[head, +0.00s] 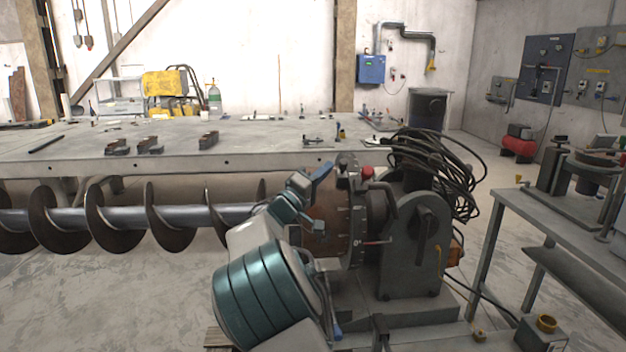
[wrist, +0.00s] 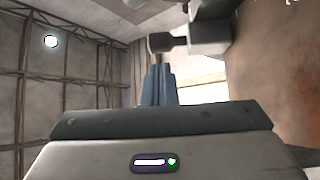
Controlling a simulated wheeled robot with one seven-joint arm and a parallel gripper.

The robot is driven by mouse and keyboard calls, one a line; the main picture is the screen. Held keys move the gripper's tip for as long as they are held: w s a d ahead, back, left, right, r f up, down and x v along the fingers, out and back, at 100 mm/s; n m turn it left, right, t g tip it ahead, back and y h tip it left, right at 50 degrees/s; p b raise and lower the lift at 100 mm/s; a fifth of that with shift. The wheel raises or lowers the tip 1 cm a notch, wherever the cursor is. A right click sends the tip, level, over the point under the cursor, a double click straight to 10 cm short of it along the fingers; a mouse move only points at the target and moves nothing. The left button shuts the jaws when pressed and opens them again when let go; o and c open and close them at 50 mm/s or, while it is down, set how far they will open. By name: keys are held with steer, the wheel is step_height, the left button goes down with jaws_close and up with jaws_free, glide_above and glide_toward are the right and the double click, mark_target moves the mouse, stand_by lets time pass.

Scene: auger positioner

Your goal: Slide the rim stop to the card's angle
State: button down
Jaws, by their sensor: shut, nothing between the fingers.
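The positioner (head: 410,245) stands right of centre in the head view, with a dark graduated rim (head: 357,225) around its brown faceplate (head: 322,222). A "0°" mark shows low on the rim, beside a thin red pointer (head: 376,242). A small dark block, perhaps the rim stop (head: 346,160), sits at the rim's top. My gripper (head: 322,170) is shut and empty just left of that block; contact cannot be told. In the wrist view its blue fingers (wrist: 157,85) are together, close to a grey block with a dark stub (wrist: 208,38). I cannot make out an angle card.
A long auger (head: 120,215) runs left from the positioner. A steel table (head: 250,140) with clamps lies behind it. Black cables (head: 440,165) hang behind the positioner, near a red knob (head: 367,171). A side bench (head: 560,230) stands at right.

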mark_target(342, 173)
steer(key=shift+x, duration=1.7)
steer(key=shift+a, duration=0.1)
steer(key=shift+s+f+b, duration=0.25)
steer(key=shift+f+b, duration=0.1)
steer(key=shift+b, duration=0.5)
steer(key=shift+s, duration=0.15)
steer(key=shift+s+f+m+h+b, duration=0.1)
steer(key=shift+s+m+h+b, duration=0.2)
steer(key=shift+b, duration=0.5)
